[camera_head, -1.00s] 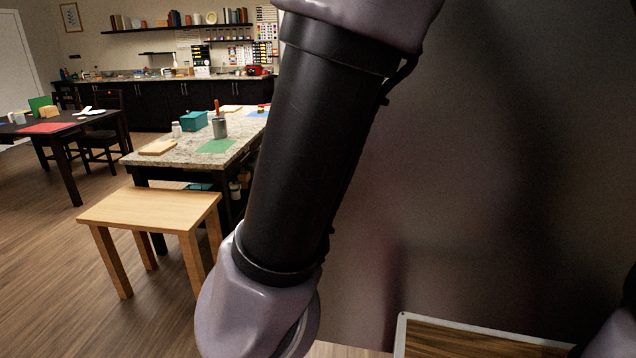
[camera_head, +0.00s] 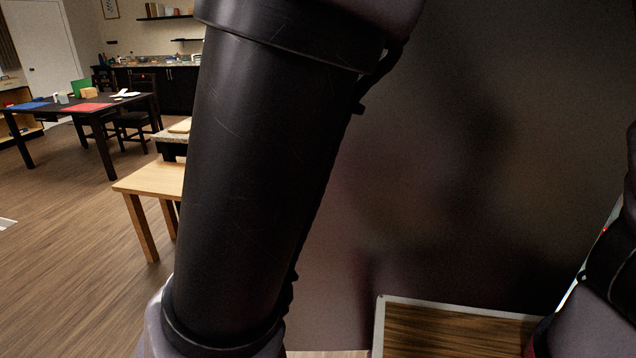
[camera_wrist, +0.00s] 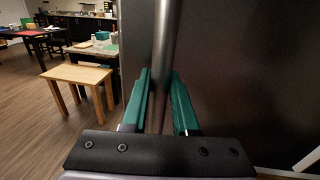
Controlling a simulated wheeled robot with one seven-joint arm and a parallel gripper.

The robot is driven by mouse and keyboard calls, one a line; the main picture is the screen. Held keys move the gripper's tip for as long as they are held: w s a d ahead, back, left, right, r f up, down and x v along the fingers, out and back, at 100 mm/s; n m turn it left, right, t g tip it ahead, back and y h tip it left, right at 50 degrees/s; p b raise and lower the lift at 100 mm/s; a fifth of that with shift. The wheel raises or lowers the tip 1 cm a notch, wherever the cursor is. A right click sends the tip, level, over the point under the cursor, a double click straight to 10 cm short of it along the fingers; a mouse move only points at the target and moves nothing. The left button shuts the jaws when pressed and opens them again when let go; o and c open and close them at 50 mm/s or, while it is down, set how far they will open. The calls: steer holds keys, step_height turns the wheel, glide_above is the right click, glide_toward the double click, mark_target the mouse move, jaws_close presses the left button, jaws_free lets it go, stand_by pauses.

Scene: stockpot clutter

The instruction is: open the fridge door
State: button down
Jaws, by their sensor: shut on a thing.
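The fridge door fills the right of the head view as a broad dark grey, faintly reflective panel (camera_head: 440,190). It also shows on the right of the wrist view (camera_wrist: 250,80). Its handle, a vertical metal bar (camera_wrist: 165,45), runs between the green fingers of my gripper (camera_wrist: 160,78) in the wrist view. My gripper is shut on this handle. In the head view my arm crosses the panel, and neither the handle nor the fingers can be made out there. How far the door stands from its frame is hard to tell.
A small wooden table (camera_head: 150,180) stands left of my arm, with a stone-topped table (camera_head: 172,137) behind it. A dark table (camera_head: 75,108) with chairs is farther left. Wood floor (camera_head: 80,230) is open at left. A framed brown panel (camera_head: 450,332) lies low in front.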

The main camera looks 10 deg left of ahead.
steer(key=shift+s+d, duration=0.1)
stand_by(0.3)
steer(key=c, duration=0.7)
jaws_free()
